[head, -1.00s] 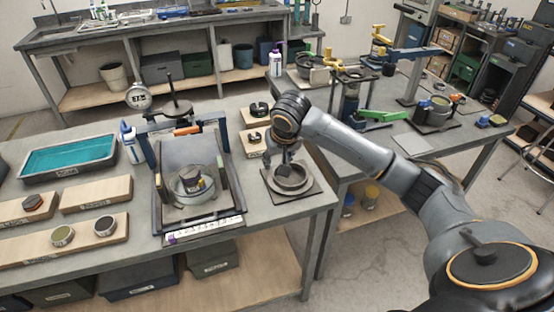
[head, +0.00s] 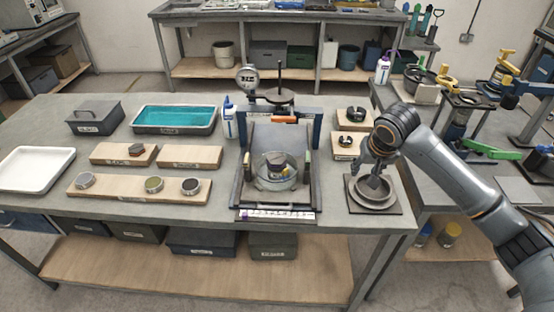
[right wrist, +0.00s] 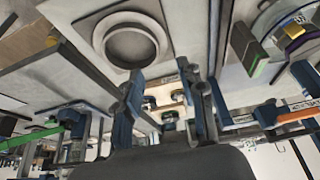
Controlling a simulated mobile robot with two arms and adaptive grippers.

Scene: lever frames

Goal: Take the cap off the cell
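A round clear cell (head: 264,183) sits in a low tray-like frame with blue uprights at the middle of the near table. A dark piece with a yellow band (head: 277,169) shows at its top; I cannot tell whether this is the cap. The cell also shows at the top right of the right wrist view (right wrist: 270,22). My right gripper (head: 370,165) hangs to the right of the cell, above a grey ring seat (head: 373,205). In the right wrist view my gripper (right wrist: 166,100) has its fingers apart with nothing held, and the ring seat (right wrist: 105,38) looks empty. My left gripper is out of view.
A round dial (head: 246,75) and a dark disc with a rod (head: 280,97) stand behind the cell. Wooden boards (head: 118,188) with small round parts, a teal tray (head: 174,119) and a white tray (head: 35,168) lie left. A second table (head: 425,170) stands right.

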